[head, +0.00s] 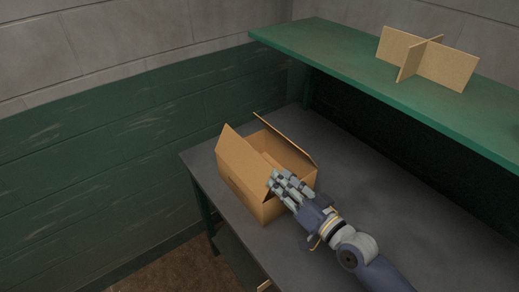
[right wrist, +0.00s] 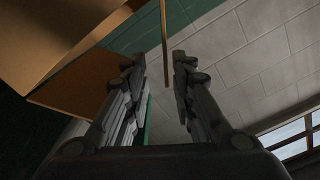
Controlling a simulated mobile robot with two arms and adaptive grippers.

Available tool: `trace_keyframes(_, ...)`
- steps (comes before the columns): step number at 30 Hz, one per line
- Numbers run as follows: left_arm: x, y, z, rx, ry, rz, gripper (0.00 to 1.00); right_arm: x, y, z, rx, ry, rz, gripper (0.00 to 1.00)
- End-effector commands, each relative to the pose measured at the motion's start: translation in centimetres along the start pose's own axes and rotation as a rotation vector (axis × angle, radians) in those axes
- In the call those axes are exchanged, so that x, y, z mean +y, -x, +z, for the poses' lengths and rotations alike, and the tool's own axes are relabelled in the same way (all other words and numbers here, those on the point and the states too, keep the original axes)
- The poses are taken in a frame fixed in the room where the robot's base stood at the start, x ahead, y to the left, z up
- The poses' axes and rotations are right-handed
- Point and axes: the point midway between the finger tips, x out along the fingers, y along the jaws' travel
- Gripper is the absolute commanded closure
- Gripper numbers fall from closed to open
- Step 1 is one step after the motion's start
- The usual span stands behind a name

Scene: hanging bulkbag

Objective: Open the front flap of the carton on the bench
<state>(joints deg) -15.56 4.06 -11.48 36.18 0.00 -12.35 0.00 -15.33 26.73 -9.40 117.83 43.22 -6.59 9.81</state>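The brown carton (head: 238,180) stands on the grey bench (head: 375,200) in the head view. One flap (head: 236,142) stands up at its left end and another (head: 285,138) rises along its far right side. My right gripper (head: 276,181) is at the carton's near right top edge and hides part of it, including the flap there. In the right wrist view its fingers (right wrist: 160,65) are apart. A thin brown edge shows beyond the gap between them, and brown cardboard (right wrist: 70,95) lies to the left. I cannot tell whether they touch the carton. My left gripper is not in view.
A green shelf (head: 340,55) runs above the back of the bench and carries a crossed cardboard divider (head: 455,64). A green and grey block wall (head: 100,150) stands to the left. The bench right of the carton is clear apart from my right arm.

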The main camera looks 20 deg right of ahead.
Motion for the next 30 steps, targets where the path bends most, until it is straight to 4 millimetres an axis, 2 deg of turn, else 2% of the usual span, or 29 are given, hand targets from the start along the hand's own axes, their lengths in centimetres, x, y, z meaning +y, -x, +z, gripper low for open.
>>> trace_keyframes(5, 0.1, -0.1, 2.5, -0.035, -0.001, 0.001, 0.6, -0.1, -2.1, 0.0, 0.003, -0.002, -0.002, 0.76)
trace_keyframes(9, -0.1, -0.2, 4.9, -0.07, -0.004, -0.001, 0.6, 0.0, -4.5, 0.0, 0.004, -0.002, -0.001, 0.76)
trace_keyframes(12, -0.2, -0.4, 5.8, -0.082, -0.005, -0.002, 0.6, 0.0, -6.3, 0.0, 0.004, -0.002, -0.001, 0.76)
trace_keyframes(17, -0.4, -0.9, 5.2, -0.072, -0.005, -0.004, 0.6, 0.0, -8.6, 0.1, 0.001, 0.0, -0.001, 0.76)
trace_keyframes(24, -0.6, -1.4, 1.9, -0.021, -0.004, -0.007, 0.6, 0.0, -10.3, 0.1, -0.001, 0.0, 0.0, 0.76)
trace_keyframes(30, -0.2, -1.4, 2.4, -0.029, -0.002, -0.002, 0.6, 0.0, -10.5, 0.1, -0.002, 0.0, 0.0, 0.76)
